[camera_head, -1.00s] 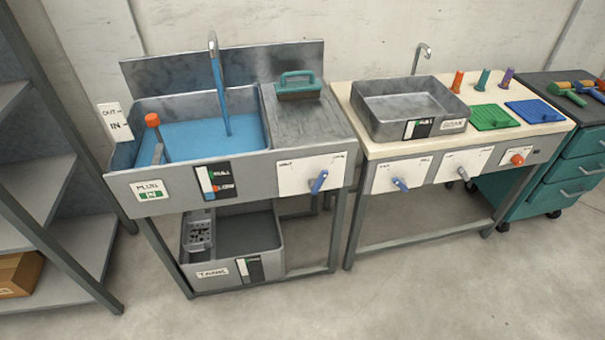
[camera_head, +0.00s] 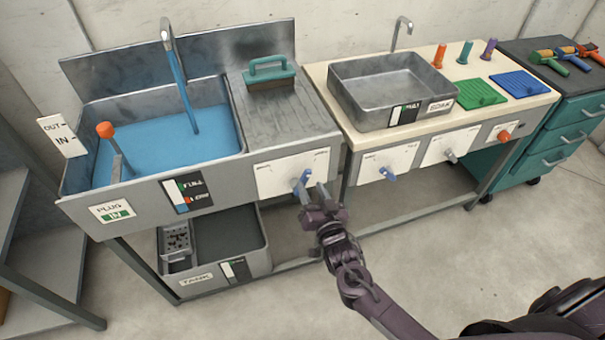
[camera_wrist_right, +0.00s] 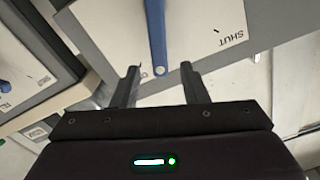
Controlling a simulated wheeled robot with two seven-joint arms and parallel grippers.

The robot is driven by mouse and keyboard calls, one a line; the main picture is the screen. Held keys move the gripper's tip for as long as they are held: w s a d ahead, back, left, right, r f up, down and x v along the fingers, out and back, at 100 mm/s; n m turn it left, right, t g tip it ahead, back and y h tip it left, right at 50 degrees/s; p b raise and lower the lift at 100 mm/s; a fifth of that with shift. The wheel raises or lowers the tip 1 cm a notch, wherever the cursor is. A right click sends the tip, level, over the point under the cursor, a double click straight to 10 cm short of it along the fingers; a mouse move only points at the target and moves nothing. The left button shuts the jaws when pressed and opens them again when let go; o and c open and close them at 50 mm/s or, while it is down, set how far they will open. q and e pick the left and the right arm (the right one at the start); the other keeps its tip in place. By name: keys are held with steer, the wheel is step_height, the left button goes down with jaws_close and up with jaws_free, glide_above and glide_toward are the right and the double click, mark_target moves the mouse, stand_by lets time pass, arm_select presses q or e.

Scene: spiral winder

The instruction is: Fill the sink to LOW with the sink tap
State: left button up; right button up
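The sink (camera_head: 150,188) stands at left with blue water (camera_head: 165,145) in it. A blue stream runs from the sink tap's spout (camera_head: 168,40) into the water. The blue tap lever (camera_head: 304,178) is on a white panel on the sink's front. The FULL/LOW gauge (camera_head: 187,192) shows blue at its lower part, near the red LOW mark. My right gripper (camera_head: 313,190) is at the lever. In the right wrist view the gripper (camera_wrist_right: 159,70) is open, with the lever's end (camera_wrist_right: 159,55) between its fingertips. My left gripper is out of view.
The plug lever (camera_head: 112,140) has an orange knob, and the plug sign (camera_head: 113,211) reads IN. A tank (camera_head: 215,262) sits below the sink. A second bench at right carries the soak basin (camera_head: 390,95) and its own blue lever (camera_head: 387,174). The floor in front is clear.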

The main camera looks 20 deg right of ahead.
mark_target(306, 179)
steer(key=w, duration=0.5)
steer(key=shift+w+a+f, duration=0.1)
steer(key=shift+w, duration=0.05)
jaws_close()
